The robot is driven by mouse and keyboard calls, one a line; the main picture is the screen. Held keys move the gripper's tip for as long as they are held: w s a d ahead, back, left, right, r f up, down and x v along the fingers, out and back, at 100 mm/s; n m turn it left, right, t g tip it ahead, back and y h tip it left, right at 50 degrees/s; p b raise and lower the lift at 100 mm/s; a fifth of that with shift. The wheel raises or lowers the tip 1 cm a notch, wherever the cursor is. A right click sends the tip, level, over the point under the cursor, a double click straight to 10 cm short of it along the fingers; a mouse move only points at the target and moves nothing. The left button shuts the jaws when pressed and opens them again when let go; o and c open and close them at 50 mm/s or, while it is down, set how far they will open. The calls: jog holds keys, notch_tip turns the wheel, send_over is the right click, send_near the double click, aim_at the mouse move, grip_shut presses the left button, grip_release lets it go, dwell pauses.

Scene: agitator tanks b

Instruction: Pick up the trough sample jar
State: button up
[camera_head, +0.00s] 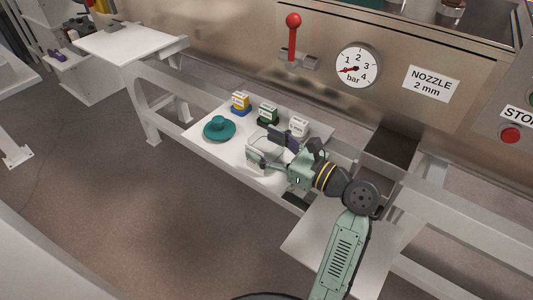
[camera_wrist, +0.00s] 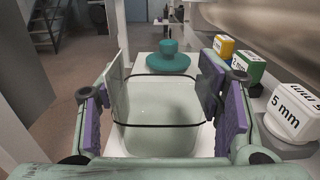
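The trough sample jar (camera_wrist: 158,112) is a clear, squarish container with a dark rim line, standing on the white shelf (camera_head: 205,143). In the wrist view it sits between the two purple-padded fingers of my gripper (camera_wrist: 165,115). The fingers are spread, one on each side of the jar; a gap shows at the right, and contact at the left cannot be made out. In the head view my gripper (camera_head: 269,149) is low over the shelf and partly hides the jar.
A teal knobbed disc (camera_head: 219,129) stands on the shelf beyond the jar. Yellow (camera_head: 240,102), green (camera_head: 267,113) and white (camera_head: 299,126) labelled blocks line the shelf's back, the white one close to my gripper. A steel wall with a red lever (camera_head: 293,38) rises behind.

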jog(key=c, duration=0.6)
